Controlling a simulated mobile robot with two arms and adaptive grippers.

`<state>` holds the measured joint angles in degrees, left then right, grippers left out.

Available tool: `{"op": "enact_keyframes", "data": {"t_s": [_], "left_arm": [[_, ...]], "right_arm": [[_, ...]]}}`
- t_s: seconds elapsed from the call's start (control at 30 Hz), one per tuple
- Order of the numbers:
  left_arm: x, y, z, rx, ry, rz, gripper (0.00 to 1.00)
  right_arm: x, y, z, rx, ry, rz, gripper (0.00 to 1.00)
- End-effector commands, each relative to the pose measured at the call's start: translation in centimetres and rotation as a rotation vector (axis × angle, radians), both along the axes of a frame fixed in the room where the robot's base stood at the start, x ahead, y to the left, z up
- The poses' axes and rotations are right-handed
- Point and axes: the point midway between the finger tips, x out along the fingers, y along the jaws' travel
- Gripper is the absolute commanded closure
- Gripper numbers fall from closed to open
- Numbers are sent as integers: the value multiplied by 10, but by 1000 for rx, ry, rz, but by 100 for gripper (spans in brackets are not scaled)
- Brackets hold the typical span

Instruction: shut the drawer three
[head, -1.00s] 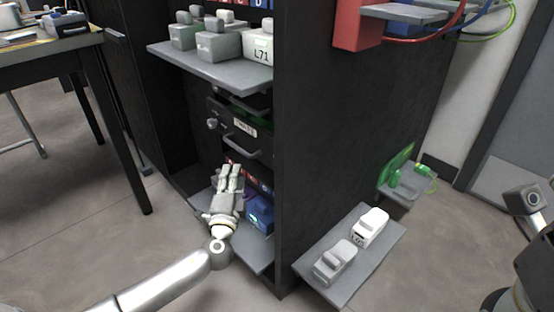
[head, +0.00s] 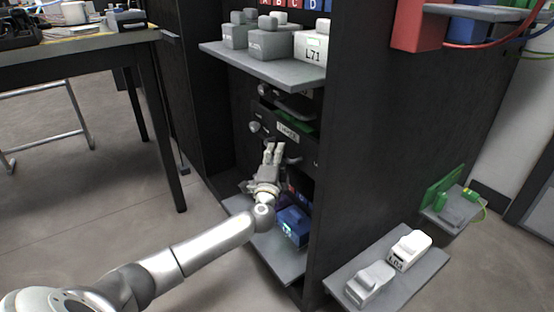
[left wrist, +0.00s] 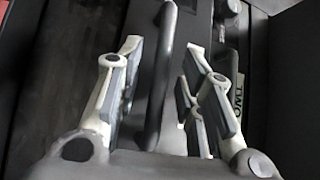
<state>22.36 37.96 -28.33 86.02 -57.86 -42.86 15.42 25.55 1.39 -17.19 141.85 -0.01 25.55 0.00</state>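A dark drawer (head: 310,149) with a pale label plate (head: 288,132) and a bar handle (head: 294,160) sits in the black cabinet. It stands out somewhat, with something green showing over its front. Its label is too small to read in the head view. My left gripper (head: 273,150) is at the handle, fingers pointing up and inward. In the left wrist view the gripper (left wrist: 160,95) is open, with a grey bar handle (left wrist: 166,60) between its fingers, no clear grip on it. A label (left wrist: 239,95) there seems to read TWO. My right gripper is out of view.
A shelf (head: 222,50) with several grey blocks juts out above the drawer. A lower shelf (head: 285,268) holds a blue device (head: 292,226). A side shelf (head: 425,286) carries two white devices. A table (head: 70,42) stands at left; floor between is clear.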

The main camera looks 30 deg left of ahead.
Motion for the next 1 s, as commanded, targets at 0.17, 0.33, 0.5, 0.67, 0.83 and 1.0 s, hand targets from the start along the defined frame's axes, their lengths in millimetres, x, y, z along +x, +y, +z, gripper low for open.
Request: {"op": "enact_keyframes", "data": {"t_s": [0.17, 0.33, 0.5, 0.67, 0.83, 1.0], "left_arm": [[2, 1, 0, 1, 1, 0, 65], [2, 1, 0, 1, 1, 0, 68], [2, 1, 0, 0, 1, 0, 90], [2, 1, 0, 0, 1, 0, 100], [2, 1, 0, 0, 1, 0, 100], [14, -4, -3, -4, -2, 2, 100]], "right_arm": [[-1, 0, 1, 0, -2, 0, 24], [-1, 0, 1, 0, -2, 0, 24], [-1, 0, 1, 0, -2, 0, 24], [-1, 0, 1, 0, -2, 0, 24], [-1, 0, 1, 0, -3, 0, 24], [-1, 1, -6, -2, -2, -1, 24]]}}
